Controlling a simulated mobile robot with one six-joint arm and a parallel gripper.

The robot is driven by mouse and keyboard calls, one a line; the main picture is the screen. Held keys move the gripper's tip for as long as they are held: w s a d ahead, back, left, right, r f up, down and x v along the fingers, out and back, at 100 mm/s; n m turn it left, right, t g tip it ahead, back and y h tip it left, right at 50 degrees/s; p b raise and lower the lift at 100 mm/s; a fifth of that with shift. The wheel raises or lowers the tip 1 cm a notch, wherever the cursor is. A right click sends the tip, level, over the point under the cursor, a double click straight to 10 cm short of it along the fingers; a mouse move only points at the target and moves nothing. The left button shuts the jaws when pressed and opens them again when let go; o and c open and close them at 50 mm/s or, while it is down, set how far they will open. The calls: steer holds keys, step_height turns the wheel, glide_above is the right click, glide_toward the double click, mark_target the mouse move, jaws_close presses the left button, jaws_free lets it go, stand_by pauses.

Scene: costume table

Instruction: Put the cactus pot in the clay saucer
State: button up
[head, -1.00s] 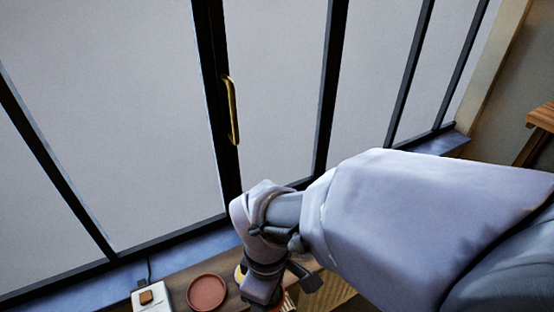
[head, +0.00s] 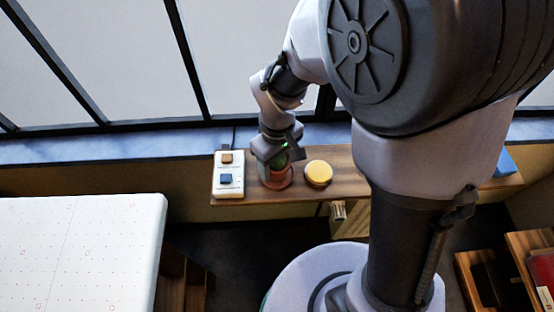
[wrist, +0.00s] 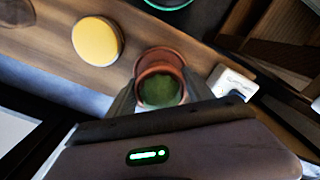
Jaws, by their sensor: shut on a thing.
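My gripper (head: 274,158) is shut on the cactus pot, with the green cactus (head: 281,161) showing between the jaws. In the wrist view the cactus (wrist: 158,91) sits between the two fingers, with a round terracotta rim around it. The clay saucer (head: 288,181), reddish and round, lies on the wooden shelf directly under the gripper and is partly hidden by it. The pot is over the saucer; I cannot tell whether it touches it.
A yellow round thing (head: 318,173) stands on the shelf just right of the saucer. A white box (head: 228,188) with orange and blue buttons is just left. The window is behind. A white table (head: 75,250) is at the lower left.

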steer(key=shift+f, duration=0.15)
steer(key=o, duration=1.5)
steer(key=shift+o, duration=0.2)
step_height(320, 180, up, 12)
steer(key=p, duration=0.5)
steer(key=shift+r+p, duration=0.2)
steer(key=shift+p, duration=0.15)
steer(key=s+d+r+m+t+y, duration=0.1)
steer(key=s+d+r+m+t, duration=0.2)
steer(key=s+r+m, duration=0.2)
steer(key=s+d+r+m+t+y, duration=0.1)
steer(key=s+d+r+m+t, duration=0.1)
steer(key=s+r+m, duration=0.4)
step_height(320, 180, up, 2)
steer(key=shift+d+r+m+t, duration=0.1)
steer(key=shift+d+m+t, duration=0.3)
steer(key=shift+d, duration=0.4)
